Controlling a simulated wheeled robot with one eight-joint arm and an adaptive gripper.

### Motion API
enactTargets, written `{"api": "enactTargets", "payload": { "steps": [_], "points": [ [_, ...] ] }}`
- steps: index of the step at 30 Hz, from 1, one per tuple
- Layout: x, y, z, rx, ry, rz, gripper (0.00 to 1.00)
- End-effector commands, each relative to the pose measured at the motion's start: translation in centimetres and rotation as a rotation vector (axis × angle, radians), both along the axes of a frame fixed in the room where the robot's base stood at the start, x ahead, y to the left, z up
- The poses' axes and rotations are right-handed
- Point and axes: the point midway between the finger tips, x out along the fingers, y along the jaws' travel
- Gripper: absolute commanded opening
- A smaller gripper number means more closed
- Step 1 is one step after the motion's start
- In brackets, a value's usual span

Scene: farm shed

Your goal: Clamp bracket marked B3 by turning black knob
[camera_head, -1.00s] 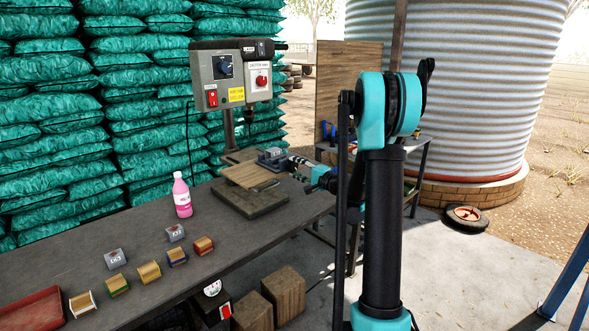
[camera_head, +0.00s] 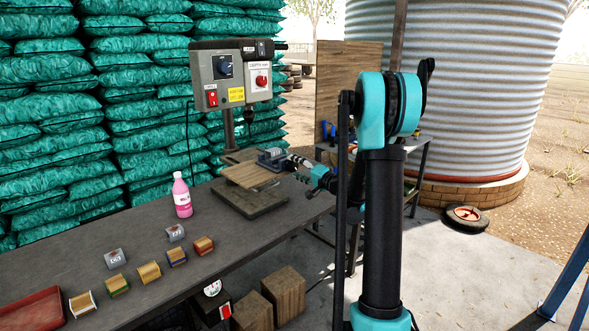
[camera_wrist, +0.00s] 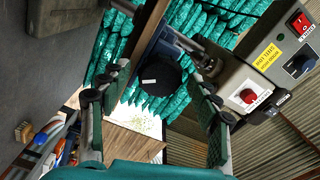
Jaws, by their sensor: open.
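The black knob (camera_wrist: 160,77) shows in the wrist view, round with a small white mark on its face. My gripper (camera_wrist: 158,88) is open, with one finger on each side of the knob in that view; I see no clear contact.
The drill press (camera_head: 230,75) stands over the clamp. Wooden blocks (camera_head: 284,290) stand below.

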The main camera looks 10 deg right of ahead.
Motion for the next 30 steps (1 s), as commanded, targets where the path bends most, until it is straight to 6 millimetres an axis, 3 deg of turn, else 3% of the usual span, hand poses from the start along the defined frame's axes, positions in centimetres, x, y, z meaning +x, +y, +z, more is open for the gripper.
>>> {"api": "enactTargets", "payload": {
  "steps": [30],
  "points": [
    [-0.01, 0.01, 0.02, -0.836, -0.607, 0.000, 0.62]
  ]
}}
